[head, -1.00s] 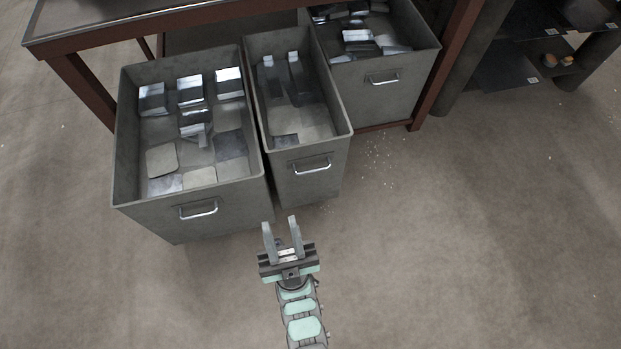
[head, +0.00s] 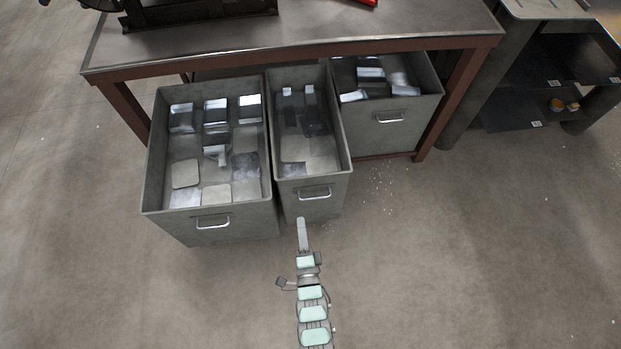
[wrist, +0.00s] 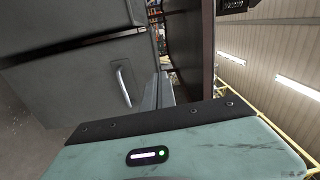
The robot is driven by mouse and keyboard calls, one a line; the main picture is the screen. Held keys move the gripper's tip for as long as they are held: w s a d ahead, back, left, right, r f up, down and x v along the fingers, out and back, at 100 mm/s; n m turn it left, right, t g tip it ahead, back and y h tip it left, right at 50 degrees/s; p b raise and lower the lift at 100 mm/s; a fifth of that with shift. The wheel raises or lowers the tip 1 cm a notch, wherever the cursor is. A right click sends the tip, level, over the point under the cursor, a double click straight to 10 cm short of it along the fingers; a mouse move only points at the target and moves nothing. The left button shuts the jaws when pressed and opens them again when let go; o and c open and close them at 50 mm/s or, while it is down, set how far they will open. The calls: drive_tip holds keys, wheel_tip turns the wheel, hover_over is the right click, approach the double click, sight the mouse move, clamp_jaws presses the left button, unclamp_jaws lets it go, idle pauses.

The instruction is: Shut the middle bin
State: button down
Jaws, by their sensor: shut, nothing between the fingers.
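The middle bin (head: 332,205) is a narrow grey metal bin with a silver handle (head: 314,194) on its front. It stands pulled out from under the workbench, between two wider bins, with metal pieces inside. My gripper (head: 301,221) is in front of the middle bin, with its fingers pointing toward the front face, a little below and left of the handle. The fingers are together and hold nothing. Whether the tips touch the bin cannot be told.
The left bin (head: 245,226) is also pulled out and stands close beside the middle one. The right bin (head: 372,135) sits further back under the workbench (head: 300,40). A dark shelf (head: 510,125) stands at the right. The floor in front is clear.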

drive_tip(key=b, duration=0.4)
approach(296, 179)
drive_tip(key=shift+m, duration=0.3)
drive_tip(key=w, duration=0.4)
drive_tip(key=w+a, duration=0.1)
drive_tip(key=w, duration=0.1)
drive_tip(key=shift+w+a+r, duration=0.1)
drive_tip(key=shift+w+r, duration=0.25)
drive_tip(key=shift+w, duration=0.05)
